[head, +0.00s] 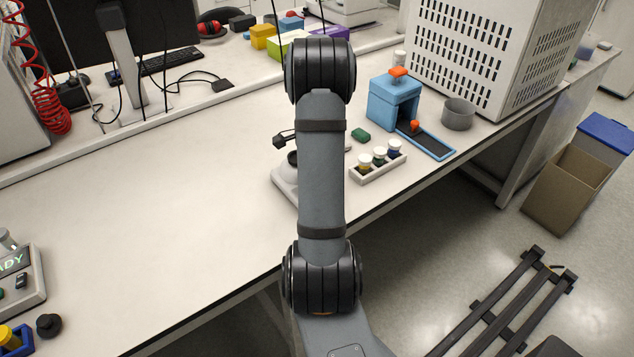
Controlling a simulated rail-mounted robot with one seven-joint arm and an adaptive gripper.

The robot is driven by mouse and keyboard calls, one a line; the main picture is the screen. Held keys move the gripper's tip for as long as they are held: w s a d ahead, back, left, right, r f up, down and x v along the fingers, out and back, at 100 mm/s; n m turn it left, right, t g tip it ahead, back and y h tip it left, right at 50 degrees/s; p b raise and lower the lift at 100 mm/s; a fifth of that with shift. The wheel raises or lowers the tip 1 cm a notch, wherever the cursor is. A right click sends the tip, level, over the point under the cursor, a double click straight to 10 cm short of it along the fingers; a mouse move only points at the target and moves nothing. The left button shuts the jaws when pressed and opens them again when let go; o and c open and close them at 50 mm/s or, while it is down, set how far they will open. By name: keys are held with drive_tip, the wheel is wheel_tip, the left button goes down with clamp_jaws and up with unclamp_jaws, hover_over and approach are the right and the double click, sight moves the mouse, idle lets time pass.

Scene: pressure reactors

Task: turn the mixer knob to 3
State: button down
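A white device (284,184) with a dark round part (293,157) on top stands on the bench behind my arm, and looks like the mixer. My arm covers most of it, and I see no knob or scale on it. My gripper is hidden behind my own arm links, so I cannot see its fingers or whether it touches the device. A small dark part sticks out left of the arm, just above the device; I cannot tell whether it belongs to my gripper.
A device with a lit display (12,262) stands far left. The bench (160,200) between is clear.

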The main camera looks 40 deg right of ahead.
drive_tip(key=shift+d+r, duration=0.1)
idle(0.4)
drive_tip(key=shift+w, duration=0.1)
drive_tip(key=c, duration=1.7)
unclamp_jaws()
wheel_tip(320, 180, up, 12)
